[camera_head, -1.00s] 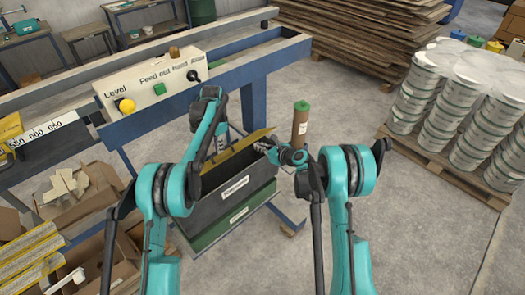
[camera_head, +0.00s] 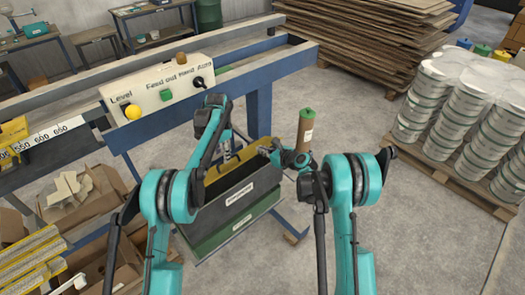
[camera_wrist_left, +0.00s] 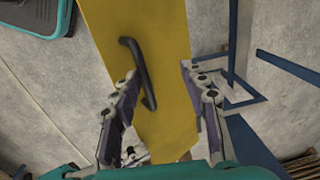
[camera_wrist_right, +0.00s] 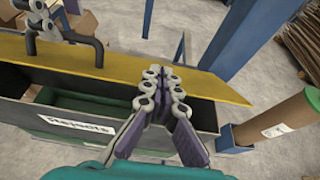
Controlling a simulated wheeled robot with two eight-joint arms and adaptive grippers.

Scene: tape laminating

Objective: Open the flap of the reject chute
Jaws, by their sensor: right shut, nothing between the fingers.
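The reject chute (camera_head: 238,195) is a dark box with a white label, "Rejects" in the right wrist view (camera_wrist_right: 75,125). Its yellow flap (camera_head: 245,152) is raised at the back; the dark interior shows in front of it. My left gripper (camera_head: 226,155) is over the flap. In the left wrist view its fingers (camera_wrist_left: 163,85) are apart, with the flap's black handle (camera_wrist_left: 138,72) between them, closer to the left finger. My right gripper (camera_head: 265,151) is shut and empty over the chute opening, near the flap's edge; its closed fingertips show in the right wrist view (camera_wrist_right: 163,85). Contact is unclear.
A brown roll with a green top (camera_head: 305,130) stands right of the chute, close to my right gripper. The blue machine frame (camera_head: 258,105) and control panel (camera_head: 165,85) are behind. Cardboard boxes (camera_head: 90,200) stand left. Open floor lies right, before stacked buckets (camera_head: 455,110).

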